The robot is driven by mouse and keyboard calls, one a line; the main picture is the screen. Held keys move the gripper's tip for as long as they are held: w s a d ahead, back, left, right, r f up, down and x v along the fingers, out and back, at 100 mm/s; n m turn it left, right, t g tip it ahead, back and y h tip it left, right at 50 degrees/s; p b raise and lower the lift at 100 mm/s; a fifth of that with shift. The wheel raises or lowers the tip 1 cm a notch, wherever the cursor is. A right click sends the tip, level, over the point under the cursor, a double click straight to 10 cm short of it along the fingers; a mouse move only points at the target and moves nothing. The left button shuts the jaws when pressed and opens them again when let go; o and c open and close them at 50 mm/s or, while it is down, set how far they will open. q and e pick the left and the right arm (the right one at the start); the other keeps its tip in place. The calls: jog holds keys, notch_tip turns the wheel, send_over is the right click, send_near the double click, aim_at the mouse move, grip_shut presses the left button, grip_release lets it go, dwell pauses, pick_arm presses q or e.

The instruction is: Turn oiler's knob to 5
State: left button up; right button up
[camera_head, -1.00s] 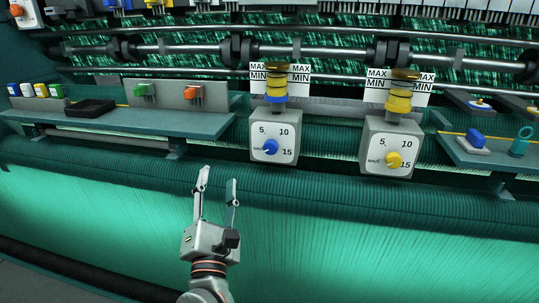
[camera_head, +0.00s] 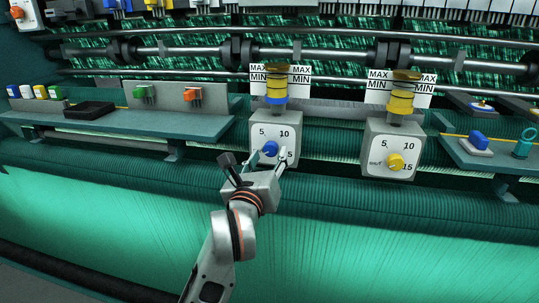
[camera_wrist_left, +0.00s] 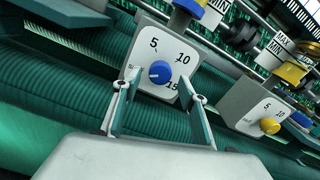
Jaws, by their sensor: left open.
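An oiler with a white dial (camera_head: 261,132) marked 5, 10 and 15 carries a blue knob (camera_head: 270,149). In the left wrist view the blue knob (camera_wrist_left: 159,72) has a small pale mark, too small to read surely. My left gripper (camera_head: 267,158) is open in front of this dial. In the left wrist view its fingertips (camera_wrist_left: 158,82) appear on either side of the blue knob; contact is not clear. A second oiler (camera_head: 392,150) to the right has a yellow knob (camera_head: 396,161), pointing left toward SHUT. My right gripper is not in view.
Another shelf (camera_head: 465,150) on the right holds a blue switch (camera_head: 478,141) and a teal ring-topped part (camera_head: 523,143). Green netting lies below; a bar runs behind.

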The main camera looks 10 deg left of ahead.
pick_arm(q)
jog(key=shift+w, duration=0.95)
jog(key=c, duration=1.1)
jog(key=shift+r, duration=0.1)
jog(key=shift+r+m+p, duration=0.1)
jog(key=shift+m+p, duration=0.7)
jog(key=shift+m, duration=0.2)
jog(key=m+p, duration=0.2)
jog(key=shift+a+r+m, duration=0.1)
jog(key=shift+m, duration=0.2)
jog(key=m+p, duration=0.5)
jog(key=p, duration=0.1)
jog(key=shift+a+p, duration=0.1)
jog(key=shift+p, duration=0.3)
jog(key=shift+m+p, duration=0.35)
jog(key=shift+m, duration=0.25)
jog(key=shift+f+m+p, duration=0.25)
jog(key=shift+m+p, duration=0.2)
jog(key=shift+m, duration=1.95)
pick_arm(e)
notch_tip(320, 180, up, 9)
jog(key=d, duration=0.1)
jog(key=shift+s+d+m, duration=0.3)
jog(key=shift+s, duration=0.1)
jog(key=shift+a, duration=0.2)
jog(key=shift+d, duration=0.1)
